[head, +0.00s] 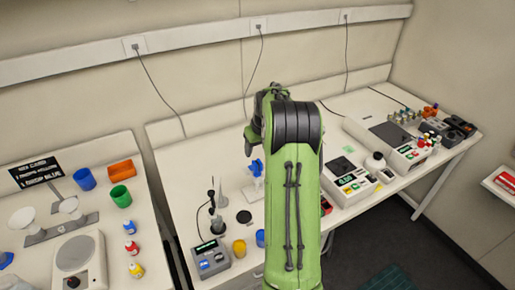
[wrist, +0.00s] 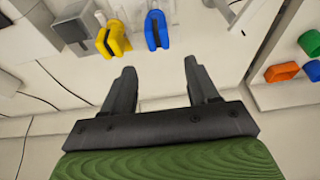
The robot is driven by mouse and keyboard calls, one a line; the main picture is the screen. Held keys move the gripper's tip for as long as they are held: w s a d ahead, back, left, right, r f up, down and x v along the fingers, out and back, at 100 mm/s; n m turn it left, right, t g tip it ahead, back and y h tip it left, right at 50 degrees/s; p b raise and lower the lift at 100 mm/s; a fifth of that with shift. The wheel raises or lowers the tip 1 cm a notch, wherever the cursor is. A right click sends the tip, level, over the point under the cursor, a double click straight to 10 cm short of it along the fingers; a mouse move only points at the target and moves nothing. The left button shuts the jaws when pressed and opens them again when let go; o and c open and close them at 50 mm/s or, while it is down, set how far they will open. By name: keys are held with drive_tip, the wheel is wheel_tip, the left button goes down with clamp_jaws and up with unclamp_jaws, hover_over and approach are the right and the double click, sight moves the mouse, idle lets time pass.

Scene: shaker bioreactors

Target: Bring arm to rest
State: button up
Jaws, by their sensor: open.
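My green arm (head: 292,200) rises through the middle of the head view, with its dark grey upper joint (head: 296,122) bent in front of the back wall. The gripper itself is mostly hidden behind the arm there. In the wrist view my gripper (wrist: 158,72) shows two dark fingers spread wide apart. Nothing is between them. The fingers hang over the white bench, apart from a yellow object (wrist: 113,38) and a blue object (wrist: 156,30) farther up the picture.
The left bench holds a green cup (head: 120,196), a blue cup (head: 85,179), an orange tray (head: 121,169) and a scale (head: 78,254). The middle bench carries a device with a display (head: 210,258). Instruments (head: 352,185) stand on the right. Cables hang from the wall rail (head: 190,38).

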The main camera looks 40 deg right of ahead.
drive_tip(key=shift+f, duration=0.15)
drive_tip(key=s+a+r+n+b, duration=0.1)
drive_tip(key=s+a+r, duration=0.1)
drive_tip(key=a+r, duration=0.35)
drive_tip(key=s+a+r+b, duration=0.1)
drive_tip(key=a+r, duration=0.1)
drive_tip(key=a, duration=0.6)
drive_tip(key=s+a+r+n+b, duration=0.1)
drive_tip(key=s+a+r, duration=0.15)
drive_tip(key=a, duration=0.35)
drive_tip(key=s+a+f+t+b, duration=0.1)
drive_tip(key=s+a, duration=0.6)
drive_tip(key=s, duration=0.2)
drive_tip(key=s+a+f+n+t+y+b, duration=0.1)
drive_tip(key=s+a, duration=0.6)
drive_tip(key=s, duration=0.2)
drive_tip(key=shift+s+n, duration=0.3)
drive_tip(key=shift+s, duration=0.1)
